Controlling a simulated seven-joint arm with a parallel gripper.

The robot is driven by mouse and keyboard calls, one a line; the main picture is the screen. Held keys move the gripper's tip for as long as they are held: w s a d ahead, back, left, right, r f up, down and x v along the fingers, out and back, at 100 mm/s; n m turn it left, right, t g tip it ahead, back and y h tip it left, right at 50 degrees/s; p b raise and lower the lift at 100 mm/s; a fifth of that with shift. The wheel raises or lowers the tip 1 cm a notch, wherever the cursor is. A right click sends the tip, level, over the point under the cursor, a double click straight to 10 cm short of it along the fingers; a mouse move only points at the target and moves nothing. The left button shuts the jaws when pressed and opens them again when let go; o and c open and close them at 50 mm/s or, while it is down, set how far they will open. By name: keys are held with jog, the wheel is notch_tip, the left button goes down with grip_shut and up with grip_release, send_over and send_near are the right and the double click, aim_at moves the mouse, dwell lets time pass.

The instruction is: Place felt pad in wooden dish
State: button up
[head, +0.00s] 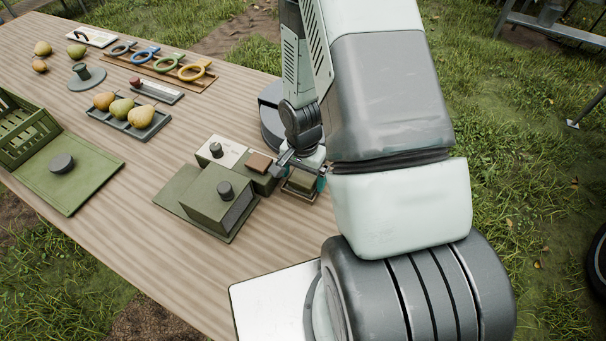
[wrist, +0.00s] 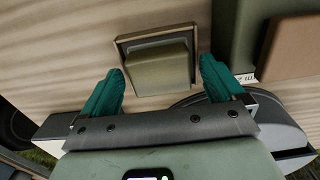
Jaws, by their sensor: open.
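A square wooden dish (wrist: 122,45) with a raised rim lies on the table. It also shows in the head view (head: 302,191), partly hidden by my gripper. An olive-green block, seemingly the felt pad (wrist: 158,75), sits in or just above the dish, over its near rim in the wrist view; I cannot tell if it rests flat. My gripper (wrist: 161,66) is open, its two teal fingers apart on either side of the pad, with no clear contact. In the head view my gripper (head: 302,172) is low over the dish, beside the green boxes.
A green box with a dark knob (head: 216,200) and a brown square block (head: 259,162) on a green base stand left of the dish. Farther left are a pear tray (head: 133,123), a green crate (head: 25,130) and a rack of coloured rings (head: 160,68). The table's right edge is near.

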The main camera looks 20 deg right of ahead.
aim_at(303, 177)
notch_tip(303, 177, up, 12)
dwell(0.4)
dwell(2.2)
